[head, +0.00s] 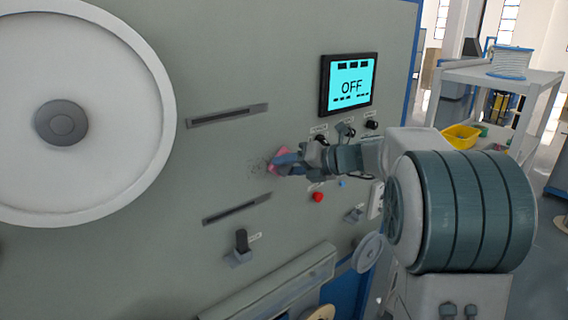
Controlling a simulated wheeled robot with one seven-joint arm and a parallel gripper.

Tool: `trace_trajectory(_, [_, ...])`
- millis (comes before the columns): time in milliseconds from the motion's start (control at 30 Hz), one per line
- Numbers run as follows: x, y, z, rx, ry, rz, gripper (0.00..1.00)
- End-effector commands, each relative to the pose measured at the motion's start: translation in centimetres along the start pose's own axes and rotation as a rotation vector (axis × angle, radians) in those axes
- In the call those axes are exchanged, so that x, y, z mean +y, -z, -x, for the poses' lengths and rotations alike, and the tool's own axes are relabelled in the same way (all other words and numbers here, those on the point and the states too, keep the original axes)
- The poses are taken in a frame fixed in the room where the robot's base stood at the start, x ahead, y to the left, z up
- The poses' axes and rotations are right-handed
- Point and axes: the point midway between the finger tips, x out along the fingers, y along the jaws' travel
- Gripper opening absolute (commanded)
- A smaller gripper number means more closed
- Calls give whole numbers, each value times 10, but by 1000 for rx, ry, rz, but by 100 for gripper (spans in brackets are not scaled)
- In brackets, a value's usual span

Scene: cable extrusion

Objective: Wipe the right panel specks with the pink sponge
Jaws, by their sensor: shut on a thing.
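The pink sponge (274,162) is in my gripper (283,163), in the middle of the head view. My gripper is shut on it and hides part of it. The sponge is at the face of the grey panel (225,60); I cannot tell for certain whether it touches. A patch of small dark specks (256,167) shows on the panel just left of the sponge. Any specks behind the sponge and gripper are hidden.
A red button (318,197) and a lever (241,243) are below. A large white reel (120,60) is at left. A cart (535,76) with a yellow bin (461,136) stands right.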

Motion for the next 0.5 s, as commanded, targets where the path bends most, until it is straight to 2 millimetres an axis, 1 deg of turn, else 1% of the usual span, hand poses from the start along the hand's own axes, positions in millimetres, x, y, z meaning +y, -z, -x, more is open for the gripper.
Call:
trace_trajectory(133, [2,-2,0,0,-1,0,26])
trace_trajectory(267, [3,1,-2,0,-3,1,26])
trace_trajectory(500, [17,12,-9,2,-4,1,26])
